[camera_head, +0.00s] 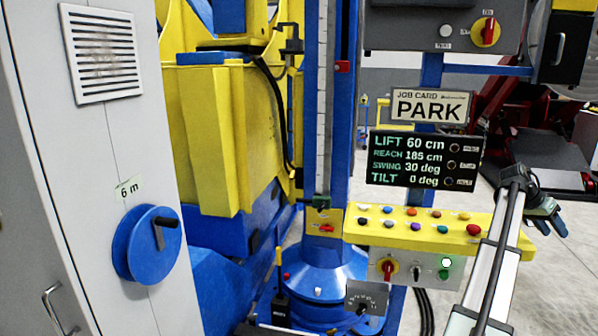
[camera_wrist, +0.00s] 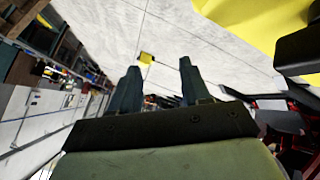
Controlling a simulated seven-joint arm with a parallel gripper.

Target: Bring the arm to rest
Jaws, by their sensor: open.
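My gripper (camera_head: 563,219) is at the right of the head view, beside the right end of the yellow button panel (camera_head: 345,232). It looks apart from the panel, above the grey floor. In the wrist view its two dark fingers stand apart with nothing between them (camera_wrist: 159,68). The job card (camera_head: 430,105) reads PARK. The display (camera_head: 425,160) below it reads lift 60 cm, reach 185 cm, swing 30 deg, tilt 0 deg.
A grey cabinet (camera_head: 60,190) with a blue handwheel (camera_head: 140,262) stands at the left. Yellow and blue machinery (camera_head: 215,140) and a blue column (camera_head: 345,110) stand behind. A dark red machine (camera_head: 510,120) is at the back right. Floor (camera_head: 565,290) at the right is clear.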

